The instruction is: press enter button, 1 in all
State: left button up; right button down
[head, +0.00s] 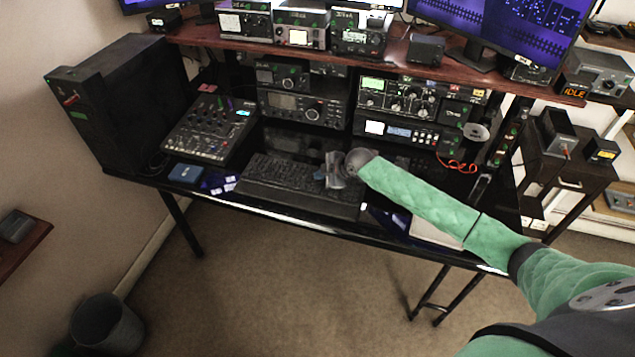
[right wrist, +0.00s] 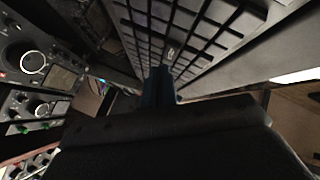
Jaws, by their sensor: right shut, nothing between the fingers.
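A black keyboard (head: 285,174) with a wrist rest lies on the glossy black desk in the head view. My right gripper (head: 333,180) is over the keyboard's right end, with its fingers pointing down at the keys. In the right wrist view the shut fingers (right wrist: 158,84) reach toward the dark key rows of the keyboard (right wrist: 195,35). One key near the fingertips bears a small light mark, too small to read. I cannot tell whether the fingertips touch a key. My left gripper is not in view.
A mixer (head: 210,128) stands left of the keyboard. Radios (head: 408,105) stand behind it under a wooden shelf (head: 240,42). A blue box (head: 186,173) lies at the desk's left front. A black tower (head: 125,105) stands at the left end.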

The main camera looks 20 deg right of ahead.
jog(key=shift+f, duration=0.15)
dwell(0.4)
jog(key=shift+f, duration=0.25)
dwell(0.4)
jog(key=shift+f+b, duration=0.35)
jog(key=shift+b, duration=0.15)
jog(key=shift+r, duration=0.15)
dwell(0.5)
jog(key=shift+r+p, duration=0.5)
jog(key=shift+r, duration=0.1)
